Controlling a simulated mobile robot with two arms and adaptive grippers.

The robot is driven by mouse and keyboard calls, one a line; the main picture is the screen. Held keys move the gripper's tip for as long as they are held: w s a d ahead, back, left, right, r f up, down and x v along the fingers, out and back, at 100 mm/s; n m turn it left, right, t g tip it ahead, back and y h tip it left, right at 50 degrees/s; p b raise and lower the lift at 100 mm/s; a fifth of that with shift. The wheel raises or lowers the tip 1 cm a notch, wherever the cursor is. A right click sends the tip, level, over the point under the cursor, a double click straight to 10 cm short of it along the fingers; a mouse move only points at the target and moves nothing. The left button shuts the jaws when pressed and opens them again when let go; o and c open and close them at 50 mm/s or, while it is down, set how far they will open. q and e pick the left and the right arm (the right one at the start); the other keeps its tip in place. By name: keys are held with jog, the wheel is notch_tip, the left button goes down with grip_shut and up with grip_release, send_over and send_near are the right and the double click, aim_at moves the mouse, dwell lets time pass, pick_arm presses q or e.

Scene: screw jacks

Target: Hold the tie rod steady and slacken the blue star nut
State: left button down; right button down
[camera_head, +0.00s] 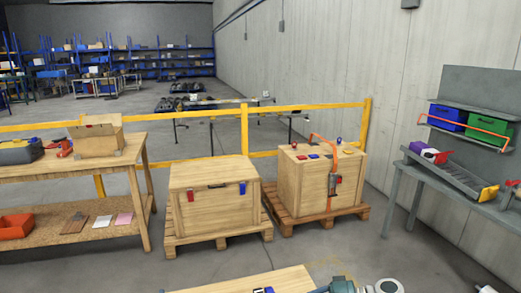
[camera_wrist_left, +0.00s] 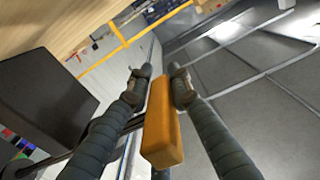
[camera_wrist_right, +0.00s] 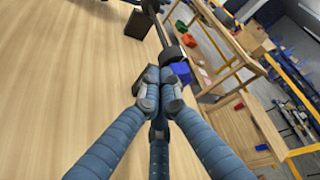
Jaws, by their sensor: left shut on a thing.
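In the left wrist view my left gripper (camera_wrist_left: 158,72) is shut on an orange block-like bar (camera_wrist_left: 162,140), which lies between its fingers. I cannot tell whether this bar belongs to the tie rod. In the right wrist view my right gripper (camera_wrist_right: 163,88) has its fingertips close together above a wooden tabletop. A blue part (camera_wrist_right: 180,69) shows just beyond the tips, at the end of a dark rod (camera_wrist_right: 162,32). I cannot tell whether the blue part is the star nut, or whether the fingers touch it. A small blue piece (camera_head: 262,290) shows at the bottom of the head view.
The wooden tabletop (camera_head: 245,282) is mostly cut off in the head view. Beyond it, two wooden crates (camera_head: 213,209) (camera_head: 301,192) stand on pallets. A wooden workbench (camera_head: 95,164) is at left, a grey bench (camera_head: 455,195) at right. A yellow rail (camera_head: 200,119) runs behind.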

jog(key=d, duration=0.1)
jog(key=w+d, duration=0.1)
jog(key=d, duration=0.3)
jog(key=shift+w+d, duration=0.2)
jog(key=shift+w, duration=0.1)
pick_arm(q)
jog(key=shift+a, duration=0.1)
pick_arm(e)
jog(key=a+r, duration=0.2)
jog(key=a, duration=0.4)
jog(key=shift+a+r, duration=0.15)
jog(key=shift+r, duration=0.25)
pick_arm(q)
jog(key=shift+s, duration=0.1)
pick_arm(e)
jog(key=shift+w+f, duration=0.1)
jog(key=shift+f, duration=0.25)
dwell(0.6)
jog(key=shift+a+f, duration=0.1)
